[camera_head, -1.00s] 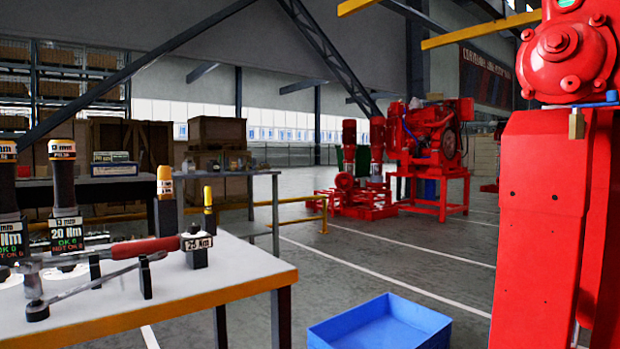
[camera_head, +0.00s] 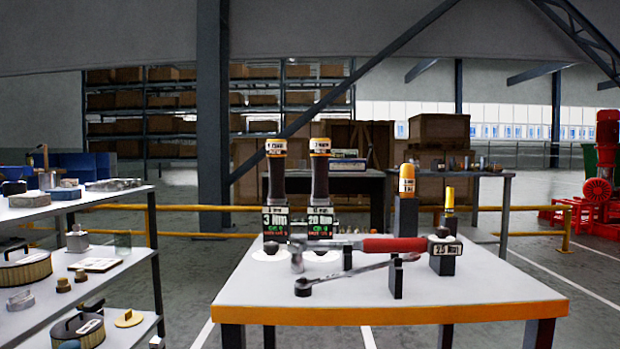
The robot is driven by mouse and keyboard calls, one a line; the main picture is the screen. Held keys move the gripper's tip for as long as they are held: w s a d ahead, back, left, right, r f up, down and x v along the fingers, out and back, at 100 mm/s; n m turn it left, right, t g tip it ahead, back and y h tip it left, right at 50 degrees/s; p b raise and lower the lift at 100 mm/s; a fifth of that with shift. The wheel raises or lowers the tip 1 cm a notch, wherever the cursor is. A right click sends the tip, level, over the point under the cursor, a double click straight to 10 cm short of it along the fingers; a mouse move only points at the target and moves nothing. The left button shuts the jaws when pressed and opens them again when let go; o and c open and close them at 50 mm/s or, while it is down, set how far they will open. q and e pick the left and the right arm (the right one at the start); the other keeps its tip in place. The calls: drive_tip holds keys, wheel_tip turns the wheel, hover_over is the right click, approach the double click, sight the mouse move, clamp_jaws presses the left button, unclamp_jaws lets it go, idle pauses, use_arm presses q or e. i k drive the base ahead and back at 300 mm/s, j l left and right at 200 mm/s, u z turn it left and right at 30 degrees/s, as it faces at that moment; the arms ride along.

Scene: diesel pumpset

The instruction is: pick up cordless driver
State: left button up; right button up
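Two upright dark tools with yellow-banded, labelled tops stand at the back left of the white-topped table (camera_head: 490,292). They look like cordless drivers: the left driver (camera_head: 276,180) has a "3 Nm" label below it, and the right driver (camera_head: 319,180) has a "20 Nm" label. Each stands behind a white round base with a dark display. A red-handled torque wrench (camera_head: 395,245) lies across holders in front of them, with a second metal wrench (camera_head: 350,274) nearer. Neither of my grippers shows in the view.
A shelf rack (camera_head: 110,200) with several parts stands at the left, with a floor gap before the table. Two yellow-topped tools (camera_head: 407,180) (camera_head: 449,198) stand at the table's right. A yellow rail (camera_head: 540,240) runs behind.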

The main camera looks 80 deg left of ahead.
sight(276, 150)
drive_tip(key=u, duration=2.5)
drive_tip(key=i+j+u, duration=0.1)
drive_tip(key=j+u, duration=0.15)
drive_tip(key=u, duration=0.2)
drive_tip(key=i+j+u, duration=0.1)
drive_tip(key=u, duration=0.35)
drive_tip(key=i+j+u, duration=0.15)
drive_tip(key=u, duration=0.25)
drive_tip(key=j, duration=0.1)
